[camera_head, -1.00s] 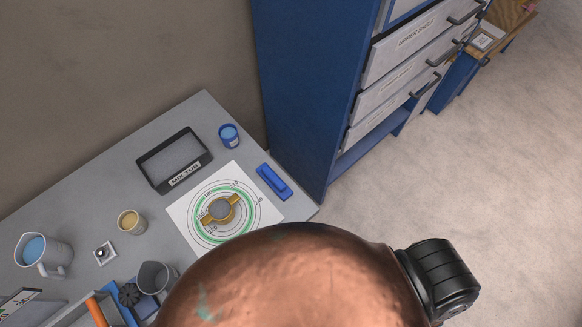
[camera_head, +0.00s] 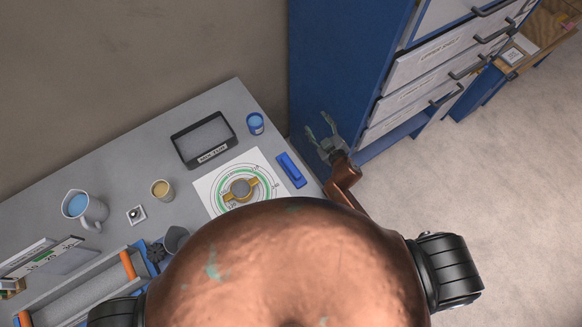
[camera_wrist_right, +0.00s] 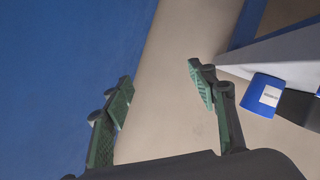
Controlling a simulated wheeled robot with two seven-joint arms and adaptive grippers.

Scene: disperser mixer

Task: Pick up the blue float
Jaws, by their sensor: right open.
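The blue float (camera_head: 291,170) lies on the grey table near its right edge, beside the white sheet with green rings. My right gripper (camera_head: 319,125) is raised in front of the blue cabinet, up and right of the float in the head view, apart from it. Its jaws are open and empty, and they also show in the right wrist view (camera_wrist_right: 160,78). I cannot make out the float in the wrist view. My left gripper is not in view.
A blue can (camera_head: 256,123) and a dark-framed tray (camera_head: 203,140) stand behind the white sheet (camera_head: 212,191), which bears a brass-coloured part (camera_head: 240,189). The blue cabinet (camera_head: 335,60) rises close beside the table. A blue labelled container (camera_wrist_right: 262,95) shows in the wrist view.

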